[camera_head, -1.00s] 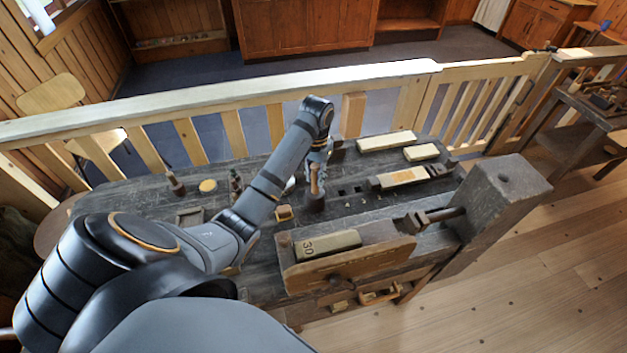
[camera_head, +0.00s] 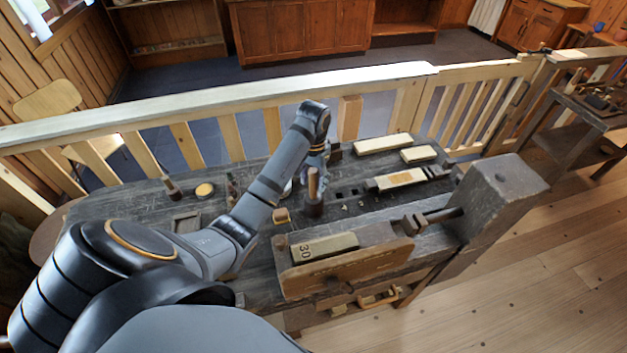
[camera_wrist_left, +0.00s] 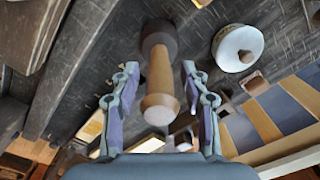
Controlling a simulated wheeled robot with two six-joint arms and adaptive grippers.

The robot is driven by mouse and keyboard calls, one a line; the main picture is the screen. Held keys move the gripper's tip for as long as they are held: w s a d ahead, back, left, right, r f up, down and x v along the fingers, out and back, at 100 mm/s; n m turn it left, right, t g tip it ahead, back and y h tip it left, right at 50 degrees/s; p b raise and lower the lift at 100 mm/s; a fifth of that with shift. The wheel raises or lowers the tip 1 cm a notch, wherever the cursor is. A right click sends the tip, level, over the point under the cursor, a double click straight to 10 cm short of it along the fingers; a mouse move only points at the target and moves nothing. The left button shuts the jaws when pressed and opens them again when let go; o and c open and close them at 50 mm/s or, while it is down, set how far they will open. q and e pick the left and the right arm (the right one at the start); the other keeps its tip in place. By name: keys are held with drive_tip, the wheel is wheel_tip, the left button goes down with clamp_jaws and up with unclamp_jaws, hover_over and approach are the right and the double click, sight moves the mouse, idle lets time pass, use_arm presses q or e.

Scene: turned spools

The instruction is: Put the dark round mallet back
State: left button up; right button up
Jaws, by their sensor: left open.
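The dark round mallet (camera_head: 314,209) stands on its head on the workbench (camera_head: 140,205), its light wooden handle pointing up. In the left wrist view the mallet (camera_wrist_left: 159,38) shows its dark head at the top and its handle running down between the fingers. My left gripper (camera_head: 317,160) is at the handle, just behind it in the head view. In the wrist view the left gripper (camera_wrist_left: 160,70) is open, one finger on each side of the handle, with gaps visible. My right gripper is not in view.
A block marked 30 (camera_head: 325,248) lies at the vise (camera_head: 350,272) in front. Pale blocks (camera_head: 383,144) lie at the back right. A round white-topped thing (camera_wrist_left: 238,48) stands beside the mallet. A wooden railing (camera_head: 240,103) runs behind the bench. Small square holes (camera_head: 347,194) lie right of the mallet.

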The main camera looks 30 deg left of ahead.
use_arm(q)
wheel_tip(320, 180, up, 12)
drive_tip(key=p, duration=1.1)
drive_tip(key=shift+f, duration=0.25)
drive_tip(key=shift+r+p, duration=0.4)
drive_tip(key=shift+p, duration=0.15)
drive_tip(key=shift+f, duration=0.1)
